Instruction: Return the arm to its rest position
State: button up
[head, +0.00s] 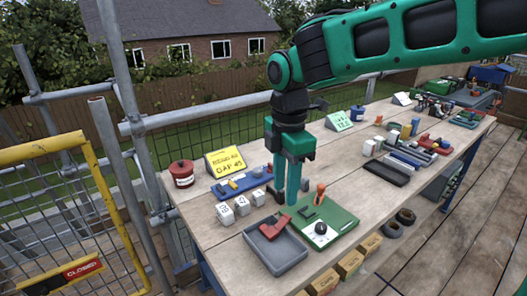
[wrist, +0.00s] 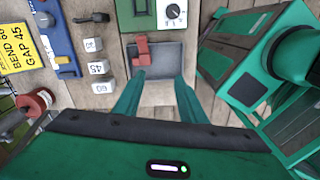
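My arm is green and black and reaches in from the upper right of the head view, with the forearm hanging down over the workbench (head: 222,236). My gripper (head: 287,196) points down above the bench, by the grey tray (head: 289,259). In the wrist view my gripper (wrist: 160,80) has its two green fingers apart with nothing between them. The grey tray (wrist: 168,60) lies beyond the fingertips there. A red piece (head: 275,224) lies at the tray's edge and also shows in the wrist view (wrist: 142,50). The exact height of the fingertips is unclear.
A green panel with a dial (head: 335,228) lies right of the tray. White numbered cubes (head: 242,205), a blue tool base (head: 238,186), a yellow sign (head: 225,161) and a red tin (head: 181,174) stand left. Several tools fill the far bench. Scaffold poles (head: 115,130) rise behind.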

jog(key=s+d+f+m, duration=0.1)
jog(key=s+d+m, duration=0.2)
jog(key=d+m, duration=0.6)
jog(key=s+d+m, duration=0.2)
jog(key=d+m, duration=0.3)
jog(key=d, duration=0.8)
jog(key=s+d+f+m, duration=0.2)
jog(key=s+d+m, duration=0.4)
jog(key=s+m, duration=0.1)
jog(key=s+d+f+m, duration=0.3)
jog(key=s+d+m, duration=0.3)
jog(key=s+m, duration=0.2)
jog(key=shift+s+d, duration=0.35)
jog(key=shift+s, duration=0.1)
jog(key=shift+f, duration=0.1)
jog(key=shift+w+f, duration=0.25)
jog(key=shift+w, duration=0.4)
